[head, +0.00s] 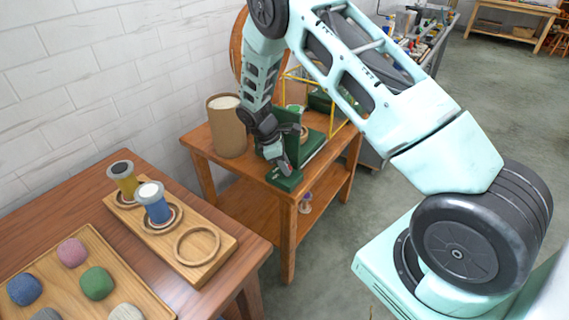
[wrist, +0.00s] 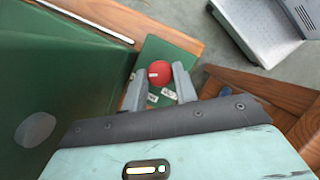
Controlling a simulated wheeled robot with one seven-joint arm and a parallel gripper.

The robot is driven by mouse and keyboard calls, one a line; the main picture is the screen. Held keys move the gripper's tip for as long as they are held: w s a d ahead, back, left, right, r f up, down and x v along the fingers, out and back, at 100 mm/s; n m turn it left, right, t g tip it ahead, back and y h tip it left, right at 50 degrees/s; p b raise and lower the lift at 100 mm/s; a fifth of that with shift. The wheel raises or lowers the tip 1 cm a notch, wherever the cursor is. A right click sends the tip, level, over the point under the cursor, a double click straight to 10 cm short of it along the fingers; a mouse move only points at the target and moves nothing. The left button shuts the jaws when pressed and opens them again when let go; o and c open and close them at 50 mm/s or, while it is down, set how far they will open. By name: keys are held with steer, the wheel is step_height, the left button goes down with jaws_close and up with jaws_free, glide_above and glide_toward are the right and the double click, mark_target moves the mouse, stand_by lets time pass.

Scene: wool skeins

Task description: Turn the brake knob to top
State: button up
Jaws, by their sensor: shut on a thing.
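The brake knob (wrist: 159,70) is round and red, with a small pale mark on its left side in the wrist view. It sits on a green base plate (wrist: 152,52), beside small white labels (wrist: 168,93) whose text is too small to read. My gripper (wrist: 160,77) has one finger on each side of the knob and is shut on it. In the head view, my gripper (head: 282,163) reaches down to the front end of the green machine (head: 286,181) on the wooden stand; the knob is mostly hidden there by the fingers.
A brown cylinder (head: 227,127) stands left of the machine on the wooden stand (head: 205,147). The nearer table holds a spool board (head: 214,257) with yellow and blue spools, and a tray (head: 119,268) of coloured wool balls. Open floor lies right of the stand.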

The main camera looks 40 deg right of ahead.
stand_by(0.3)
steer(key=o, duration=1)
steer(key=shift+c, duration=0.2)
steer(key=b+v, duration=0.1)
steer(key=v, duration=1.6)
steer(key=shift+r, duration=0.3)
steer(key=shift+s+a, duration=0.1)
steer(key=shift+a, duration=0.05)
